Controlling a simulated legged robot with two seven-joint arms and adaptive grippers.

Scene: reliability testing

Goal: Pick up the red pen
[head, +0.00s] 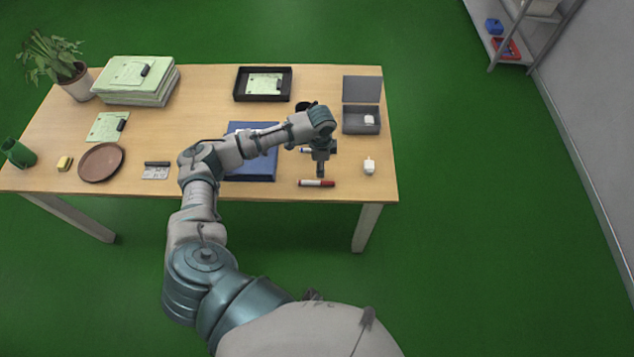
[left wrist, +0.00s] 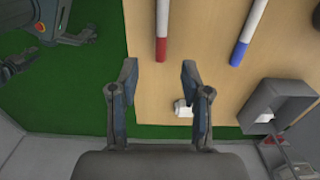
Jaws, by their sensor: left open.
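The red pen (head: 316,183), red and white, lies near the front edge of the wooden table (head: 220,190) in the head view. In the left wrist view the red pen (left wrist: 161,30) points down the picture, its red end close to the gap between my fingers. My left gripper (head: 320,173) is just behind and above the pen, pointing down. In the left wrist view my left gripper (left wrist: 158,78) is open and empty, its two fingers apart. A blue-and-white pen (left wrist: 249,32) lies to the right of the red one.
A small white object (head: 369,167) lies right of the pen. A grey open box (head: 361,120) stands behind it. A blue folder (head: 262,166) lies left of the gripper, partly hidden by my arm. A black tray (head: 240,85) is farther back.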

